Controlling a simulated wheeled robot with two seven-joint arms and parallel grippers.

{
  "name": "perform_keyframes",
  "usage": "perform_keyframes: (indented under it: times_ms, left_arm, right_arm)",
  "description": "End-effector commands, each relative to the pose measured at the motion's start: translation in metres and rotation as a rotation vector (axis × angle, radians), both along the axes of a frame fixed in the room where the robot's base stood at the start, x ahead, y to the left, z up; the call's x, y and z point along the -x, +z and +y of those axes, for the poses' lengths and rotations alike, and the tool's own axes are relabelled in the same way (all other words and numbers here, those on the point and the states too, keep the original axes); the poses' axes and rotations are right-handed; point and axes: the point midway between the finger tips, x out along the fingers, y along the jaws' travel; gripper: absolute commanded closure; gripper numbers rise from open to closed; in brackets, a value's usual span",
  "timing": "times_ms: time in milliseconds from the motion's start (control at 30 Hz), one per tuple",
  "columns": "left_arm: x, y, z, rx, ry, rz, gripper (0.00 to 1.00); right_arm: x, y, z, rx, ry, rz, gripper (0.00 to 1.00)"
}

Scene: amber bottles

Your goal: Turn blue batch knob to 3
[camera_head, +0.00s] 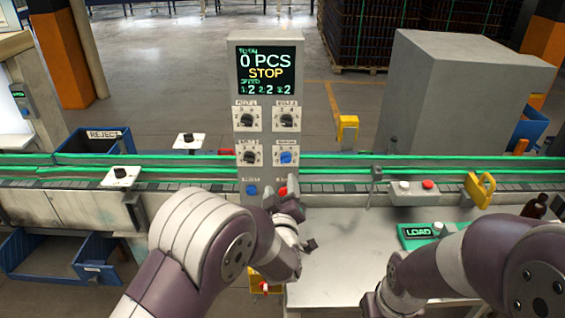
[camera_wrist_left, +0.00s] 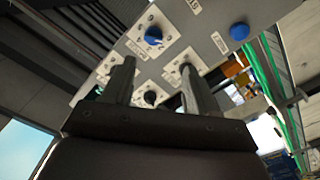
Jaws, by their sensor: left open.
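The blue batch knob (camera_head: 286,157) is at the lower right of the knobs on the grey control panel (camera_head: 242,140). In the left wrist view the blue knob (camera_wrist_left: 153,35) sits on its white plate beyond the fingertips. My left gripper (camera_head: 292,200) is in front of the panel, below the blue knob, and partly hidden by its own wrist. In the left wrist view, my left gripper (camera_wrist_left: 153,72) has its fingers apart with nothing between them, clear of the blue knob. The knob's pointer setting is too small to read. My right gripper is not visible.
Black knobs (camera_head: 251,158) share the panel. A blue button (camera_head: 252,190) and a red button (camera_head: 283,192) sit below. The screen (camera_head: 266,70) reads 0 PCS, STOP, speeds 2, 2, 2. A green-edged conveyor (camera_head: 420,162) runs past the panel.

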Motion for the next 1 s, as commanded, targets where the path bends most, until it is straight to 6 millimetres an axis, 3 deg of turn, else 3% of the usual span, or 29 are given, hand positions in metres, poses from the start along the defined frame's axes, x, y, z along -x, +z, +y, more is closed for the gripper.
perform_keyframes:
  times_ms: [33,200,400,800,967,1000]
  left_arm:
    - [-0.013,0.006,0.0,0.0,0.002,0.001,0.42]
    - [-0.058,0.006,0.0,-0.001,-0.001,0.002,0.42]
    - [-0.091,0.003,0.0,-0.002,-0.003,0.002,0.42]
    - [-0.1,0.0,-0.001,-0.003,-0.003,0.001,0.42]
    - [-0.1,0.0,-0.001,-0.003,-0.003,0.001,0.94]
    - [-0.1,0.001,-0.001,-0.003,-0.003,0.001,0.98]
  right_arm:
    - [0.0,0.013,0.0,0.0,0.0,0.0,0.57]
    - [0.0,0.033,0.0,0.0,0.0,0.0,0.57]
    - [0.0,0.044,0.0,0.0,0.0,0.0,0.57]
    - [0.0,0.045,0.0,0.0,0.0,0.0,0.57]
    - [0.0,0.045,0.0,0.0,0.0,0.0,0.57]
    - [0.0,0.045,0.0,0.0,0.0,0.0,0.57]
